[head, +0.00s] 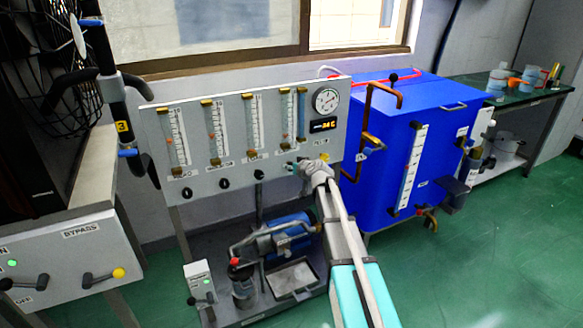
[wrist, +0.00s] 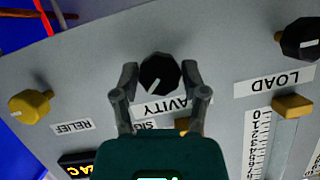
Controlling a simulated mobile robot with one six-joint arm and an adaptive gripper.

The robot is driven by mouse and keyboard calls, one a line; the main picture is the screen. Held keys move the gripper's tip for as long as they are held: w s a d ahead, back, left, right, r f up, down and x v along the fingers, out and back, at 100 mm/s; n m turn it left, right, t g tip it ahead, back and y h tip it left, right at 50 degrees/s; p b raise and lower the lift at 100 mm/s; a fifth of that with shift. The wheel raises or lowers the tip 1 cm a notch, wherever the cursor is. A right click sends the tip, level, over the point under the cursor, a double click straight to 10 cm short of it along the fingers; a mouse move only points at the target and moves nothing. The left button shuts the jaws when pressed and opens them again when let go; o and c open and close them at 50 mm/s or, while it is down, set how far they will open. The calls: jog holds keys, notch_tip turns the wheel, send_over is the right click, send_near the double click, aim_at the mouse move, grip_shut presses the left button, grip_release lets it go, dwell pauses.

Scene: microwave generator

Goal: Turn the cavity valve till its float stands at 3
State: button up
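The black cavity valve knob (wrist: 160,73) with a white pointer mark sits in the middle of the wrist view, beside a CAVITY label (wrist: 172,106) that reads upside down and is partly covered. My gripper (wrist: 160,75) has one finger on each side of the knob, close against it. In the head view my gripper (head: 318,167) is at the lower right of the grey panel (head: 240,180) and hides the knob. The rightmost scaled flow tube (head: 286,117) stands above it. Its float is too small to read.
A load knob (wrist: 300,38) and a yellow relief knob (wrist: 30,105) flank the cavity knob. More flow tubes (head: 215,132), a round gauge (head: 326,100) and a display (head: 323,125) are on the panel. A blue tank (head: 385,190) stands close right, with a copper pipe (head: 368,120).

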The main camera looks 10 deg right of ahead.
grip_shut()
jog(key=shift+a+n+h, duration=0.1)
jog(key=shift+n+h, duration=0.7)
jog(key=shift+n, duration=0.4)
jog(key=o, duration=0.6)
grip_release()
jog(key=shift+c, duration=0.2)
jog(key=shift+m, duration=0.3)
